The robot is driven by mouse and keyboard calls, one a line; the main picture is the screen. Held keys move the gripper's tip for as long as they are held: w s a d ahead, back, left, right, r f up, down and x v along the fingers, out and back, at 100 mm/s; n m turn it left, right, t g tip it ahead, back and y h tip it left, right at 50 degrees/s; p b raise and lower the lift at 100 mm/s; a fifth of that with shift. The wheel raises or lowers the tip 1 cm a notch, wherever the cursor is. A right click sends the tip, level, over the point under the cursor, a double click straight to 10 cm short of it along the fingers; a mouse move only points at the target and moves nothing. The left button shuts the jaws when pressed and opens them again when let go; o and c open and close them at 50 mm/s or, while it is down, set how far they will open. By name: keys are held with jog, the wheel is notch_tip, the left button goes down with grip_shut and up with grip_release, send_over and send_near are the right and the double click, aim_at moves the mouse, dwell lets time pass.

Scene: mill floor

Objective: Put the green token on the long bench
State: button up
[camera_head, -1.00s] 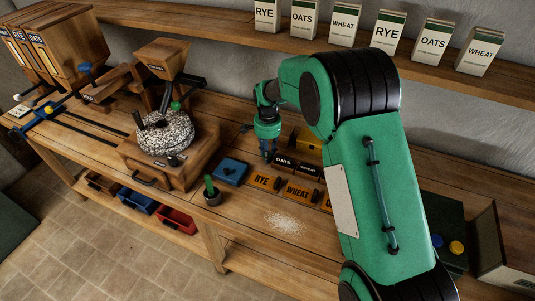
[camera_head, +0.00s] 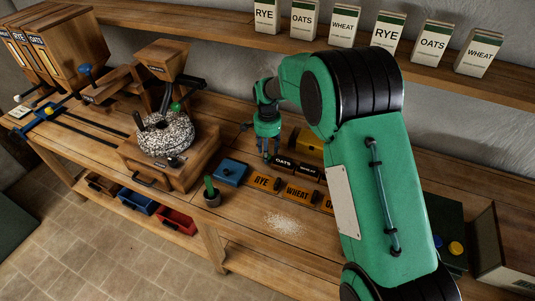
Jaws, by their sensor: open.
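The long bench (camera_head: 243,211) is a wooden worktop that runs across the view below the wall shelf. My gripper (camera_head: 271,158) is open and points down low over the bench, behind the orange labels and just left of the black OATS label (camera_head: 284,161). I cannot make out a green token in this view. The bench top under my gripper is partly hidden by the fingers, and my arm covers a wide part of the bench on the right.
White powder (camera_head: 285,223) lies in front. At right, a dark green tray (camera_head: 444,211) shows blue (camera_head: 438,241) and yellow (camera_head: 456,248) tokens.

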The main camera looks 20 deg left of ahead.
notch_tip(320, 180, up, 11)
jog(key=p, duration=0.2)
jog(key=shift+f, duration=0.15)
dwell(0.7)
jog(key=s+d+r+t, duration=0.1)
jog(key=s+d+r, duration=0.2)
jog(key=d+r, duration=0.6)
jog(key=s+d+r+n+t+y, duration=0.1)
jog(key=s+d+r, duration=0.2)
jog(key=d+r, duration=0.6)
jog(key=s+d+r, duration=0.3)
jog(key=d+r, duration=0.3)
jog(key=d, duration=0.7)
jog(key=s+d+r+n+t, duration=0.1)
jog(key=s+d+r, duration=0.1)
jog(key=s+d, duration=0.4)
jog(key=s+d+r+t, duration=0.1)
jog(key=s+d+r, duration=0.2)
jog(key=s+d, duration=0.3)
jog(key=s+d+f, duration=0.2)
jog(key=s+d, duration=0.2)
jog(key=s, duration=0.3)
jog(key=s+d+f+t+h, duration=0.1)
jog(key=s+d, duration=0.4)
jog(key=s, duration=0.3)
jog(key=shift+s+f+n+t, duration=0.15)
jog(key=shift+f+n+t, duration=0.15)
jog(key=shift+f+n, duration=0.1)
